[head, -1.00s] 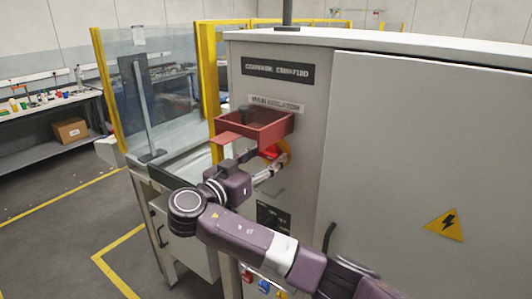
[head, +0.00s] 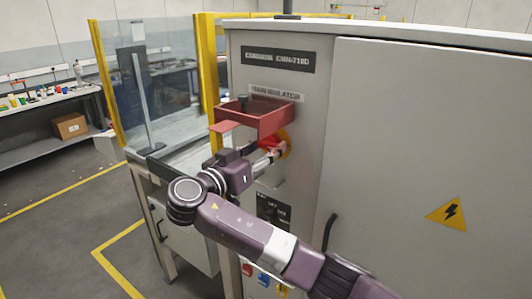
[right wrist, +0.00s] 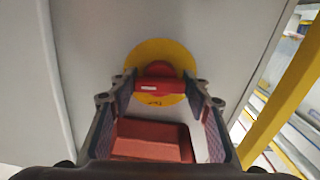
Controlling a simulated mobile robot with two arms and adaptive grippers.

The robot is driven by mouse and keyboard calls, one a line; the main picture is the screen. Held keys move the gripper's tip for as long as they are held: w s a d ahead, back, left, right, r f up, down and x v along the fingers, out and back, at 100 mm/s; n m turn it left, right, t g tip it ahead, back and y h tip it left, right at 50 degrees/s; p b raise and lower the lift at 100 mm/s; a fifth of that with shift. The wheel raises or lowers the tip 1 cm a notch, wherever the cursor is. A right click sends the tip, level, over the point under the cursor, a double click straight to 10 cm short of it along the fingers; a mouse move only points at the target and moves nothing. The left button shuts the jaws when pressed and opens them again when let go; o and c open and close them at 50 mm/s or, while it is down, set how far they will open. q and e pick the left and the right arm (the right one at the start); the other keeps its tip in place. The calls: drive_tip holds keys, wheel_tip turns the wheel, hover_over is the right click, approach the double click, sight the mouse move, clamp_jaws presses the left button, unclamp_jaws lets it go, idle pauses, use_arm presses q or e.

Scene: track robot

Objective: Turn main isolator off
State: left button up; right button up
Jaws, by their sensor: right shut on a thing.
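The main isolator is a red rotary handle (head: 269,142) on a round yellow plate (head: 287,143), on the narrow grey face of a cabinet below a small label plate (head: 276,93). In the right wrist view the red handle (right wrist: 157,88) lies crosswise in the picture in front of the yellow plate (right wrist: 146,54). My right gripper (head: 272,153) is at the isolator, its fingers (right wrist: 162,92) on either side of the handle and shut on it. The head view partly hides the fingertips. My left gripper is not in view.
A red open tray (head: 262,122) juts from the panel just above the isolator, close to my right gripper; it also shows in the wrist view (right wrist: 151,140). A yellow-framed clear guard (head: 130,80) stands at left. The cabinet door (head: 420,150) fills the right.

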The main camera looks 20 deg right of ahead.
drive_tip(key=shift+f+n+b, duration=0.25)
drive_tip(key=shift+n+b, duration=0.4)
drive_tip(key=shift+n, duration=0.15)
drive_tip(key=n, duration=0.2)
drive_tip(key=shift+r+n, duration=0.2)
drive_tip(key=shift+n, duration=0.1)
drive_tip(key=n, duration=0.2)
drive_tip(key=shift+s+n, duration=0.1)
drive_tip(key=shift+n, duration=0.3)
drive_tip(key=n+p, duration=0.1)
drive_tip(key=n, duration=0.1)
drive_tip(key=n+p, duration=0.1)
drive_tip(key=n, duration=0.1)
drive_tip(key=shift+r+n, duration=0.2)
drive_tip(key=shift+n, duration=0.1)
drive_tip(key=n+p, duration=0.3)
drive_tip(key=n, duration=0.1)
drive_tip(key=shift+n, duration=0.3)
drive_tip(key=shift+f, duration=0.1)
